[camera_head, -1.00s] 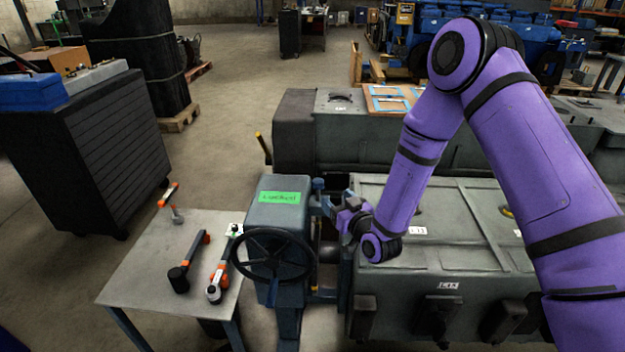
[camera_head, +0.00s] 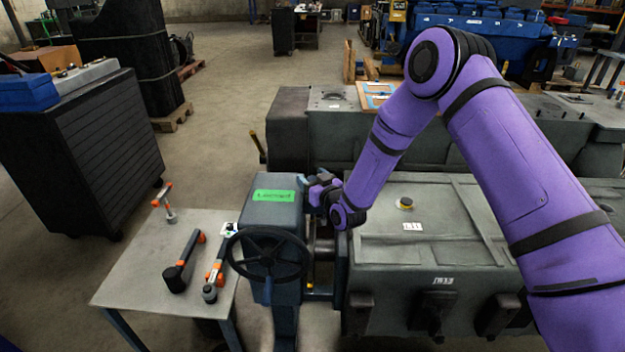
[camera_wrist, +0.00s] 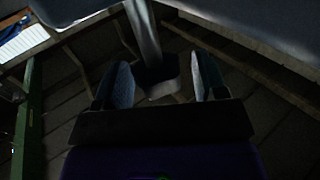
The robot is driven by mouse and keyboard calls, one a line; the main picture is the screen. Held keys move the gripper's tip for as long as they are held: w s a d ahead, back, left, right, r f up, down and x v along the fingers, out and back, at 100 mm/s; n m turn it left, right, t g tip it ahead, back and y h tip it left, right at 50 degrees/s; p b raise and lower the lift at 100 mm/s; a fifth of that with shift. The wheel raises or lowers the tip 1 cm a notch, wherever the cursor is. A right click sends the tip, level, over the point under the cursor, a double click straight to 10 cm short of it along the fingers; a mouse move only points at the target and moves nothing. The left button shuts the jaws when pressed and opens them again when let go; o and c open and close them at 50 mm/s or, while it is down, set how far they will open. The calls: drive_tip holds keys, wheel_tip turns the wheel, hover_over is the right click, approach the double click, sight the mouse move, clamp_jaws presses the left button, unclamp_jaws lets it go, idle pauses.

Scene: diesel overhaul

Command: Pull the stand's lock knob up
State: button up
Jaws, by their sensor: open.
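The stand's blue-grey head (camera_head: 274,210) carries a green label and a black handwheel (camera_head: 268,254) in the head view. My gripper (camera_head: 310,183) is at the upper right side of this head, where the blue lock knob showed a second ago. The gripper and wrist now cover that spot, so I cannot make out the knob in the head view. In the dark wrist view my gripper (camera_wrist: 160,84) has its two fingers apart. A grey upright post with a wider foot (camera_wrist: 150,55) shows between them; I cannot tell whether it is the knob or whether a finger touches it.
A large grey engine block (camera_head: 440,225) lies to the right of the stand, below my arm. A small table (camera_head: 150,260) with several orange-and-black tools stands at the left. A dark cabinet (camera_head: 80,140) is behind it.

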sight(313, 178)
clamp_jaws()
drive_tip(key=shift+r, duration=2)
unclamp_jaws()
drive_tip(key=shift+s, duration=0.1)
drive_tip(key=v, duration=1)
drive_tip(key=shift+s+d, duration=0.2)
drive_tip(key=shift+s, duration=0.05)
